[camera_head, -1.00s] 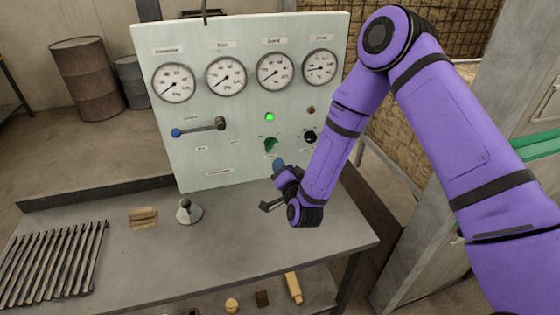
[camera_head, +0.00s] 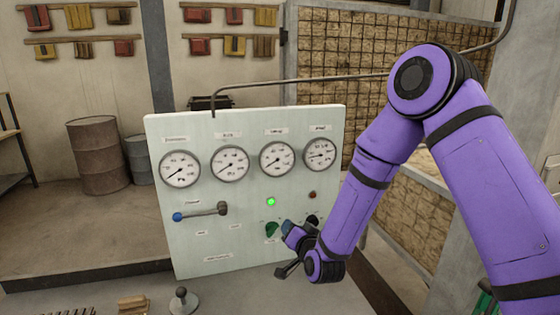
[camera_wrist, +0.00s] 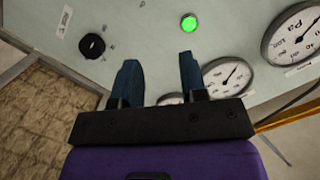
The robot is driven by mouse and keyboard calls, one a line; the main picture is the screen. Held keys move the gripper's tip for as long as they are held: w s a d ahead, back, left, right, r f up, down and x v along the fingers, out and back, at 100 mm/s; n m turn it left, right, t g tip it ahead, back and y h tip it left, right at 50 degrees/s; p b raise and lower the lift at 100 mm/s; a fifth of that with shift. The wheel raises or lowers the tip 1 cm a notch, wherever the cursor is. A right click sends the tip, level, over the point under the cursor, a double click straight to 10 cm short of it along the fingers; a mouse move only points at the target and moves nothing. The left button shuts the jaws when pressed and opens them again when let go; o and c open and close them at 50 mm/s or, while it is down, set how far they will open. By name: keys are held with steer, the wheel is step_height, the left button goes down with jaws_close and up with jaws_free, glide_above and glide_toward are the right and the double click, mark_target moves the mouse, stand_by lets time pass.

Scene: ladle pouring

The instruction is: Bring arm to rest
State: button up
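My gripper (camera_head: 288,228) is in front of the lower right part of a pale control panel (camera_head: 210,250), at the end of my purple arm. In the wrist view its two blue fingers (camera_wrist: 158,75) stand apart with nothing between them. The panel carries a green lit lamp (camera_head: 271,202), which also shows in the wrist view (camera_wrist: 189,23). A green knob (camera_head: 271,230) sits just left of my gripper. A black knob (camera_wrist: 92,46) is beside the fingers in the wrist view. I cannot tell how far the fingertips are from the panel.
A lever with a blue end (camera_head: 179,216) sticks out on the panel's left side. A grey table (camera_head: 240,295) lies below, with a small black-knobbed stand (camera_head: 182,300) and a wooden block (camera_head: 133,305). Barrels (camera_head: 96,157) stand far back at left.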

steer(key=s+d+r+n+g+h, duration=0.2)
steer(key=s+d+r, duration=0.4)
steer(key=r, duration=0.4)
steer(key=s+d+r+n+g+h, duration=0.1)
steer(key=s+d+r+g, duration=0.25)
steer(key=d+r, duration=0.65)
steer(key=s+d+r+g+h, duration=0.1)
steer(key=s+d+r, duration=0.1)
steer(key=s, duration=0.7)
steer(key=s+d+r+g, duration=0.2)
steer(key=s+d, duration=0.3)
steer(key=s, duration=0.4)
steer(key=s+d+r+g+h, duration=0.1)
steer(key=s+d+r, duration=0.2)
steer(key=s, duration=0.6)
steer(key=shift+d+r+h, duration=0.2)
steer(key=shift+d+h, duration=0.05)
steer(key=shift+h, duration=0.05)
steer(key=shift+d+g, duration=0.15)
steer(key=shift+g, duration=0.1)
